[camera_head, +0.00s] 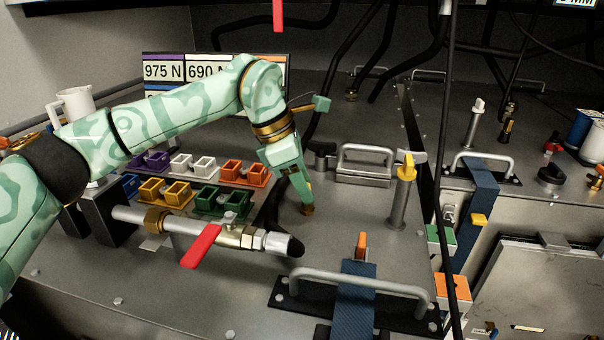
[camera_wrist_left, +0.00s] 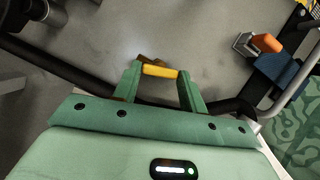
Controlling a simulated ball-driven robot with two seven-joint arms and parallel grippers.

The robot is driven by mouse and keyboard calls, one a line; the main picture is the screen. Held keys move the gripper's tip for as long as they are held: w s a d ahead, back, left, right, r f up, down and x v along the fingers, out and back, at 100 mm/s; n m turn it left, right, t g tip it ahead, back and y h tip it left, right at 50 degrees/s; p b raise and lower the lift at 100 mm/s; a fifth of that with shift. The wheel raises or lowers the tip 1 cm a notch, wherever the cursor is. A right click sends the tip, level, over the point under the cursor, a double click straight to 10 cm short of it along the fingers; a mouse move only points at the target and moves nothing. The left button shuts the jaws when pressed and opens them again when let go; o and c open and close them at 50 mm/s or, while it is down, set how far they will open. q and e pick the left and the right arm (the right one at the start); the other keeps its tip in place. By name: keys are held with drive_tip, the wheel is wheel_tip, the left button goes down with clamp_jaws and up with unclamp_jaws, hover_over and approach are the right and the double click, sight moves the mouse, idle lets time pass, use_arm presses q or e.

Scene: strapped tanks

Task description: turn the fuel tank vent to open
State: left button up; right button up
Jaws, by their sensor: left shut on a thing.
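My left gripper (camera_head: 301,188) reaches down to the grey tank top, near the middle of the head view. In the left wrist view its two green fingers (camera_wrist_left: 158,80) are shut on a small yellow handle (camera_wrist_left: 160,71), with a brass part (camera_wrist_left: 150,59) just beyond it. In the head view the fingers mostly hide the handle, and a brass fitting (camera_head: 308,210) shows at their tips, low on the tank. This looks like the vent, but I cannot read its setting. My right gripper is not in view.
A pipe valve with a red lever (camera_head: 202,246) lies left of the gripper. A yellow-topped post (camera_head: 399,205) and a grey handle (camera_head: 367,152) stand to the right. Coloured blocks (camera_head: 222,201) sit left.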

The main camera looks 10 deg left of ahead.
use_arm(q)
drive_tip(key=n+t+p, duration=0.1)
drive_tip(key=n, duration=0.2)
drive_tip(key=shift+s+r, duration=0.1)
drive_tip(key=shift+r, duration=0.05)
drive_tip(key=n, duration=0.1)
drive_tip(key=n+t+y, duration=0.1)
drive_tip(key=n, duration=0.1)
drive_tip(key=shift+s+d+n+p, duration=0.1)
drive_tip(key=shift+d+n+p, duration=0.05)
drive_tip(key=shift+n+p, duration=0.2)
drive_tip(key=n+y, duration=0.1)
drive_tip(key=n, duration=0.1)
drive_tip(key=n+t, duration=0.1)
drive_tip(key=n, duration=0.1)
drive_tip(key=shift+s+d+y, duration=0.1)
drive_tip(key=shift+d+y, duration=0.1)
drive_tip(key=shift+y, duration=0.2)
drive_tip(key=shift+d+n+y+b, duration=0.15)
drive_tip(key=shift+n+y+b, duration=0.45)
drive_tip(key=shift+n, duration=1.35)
drive_tip(key=o, duration=1)
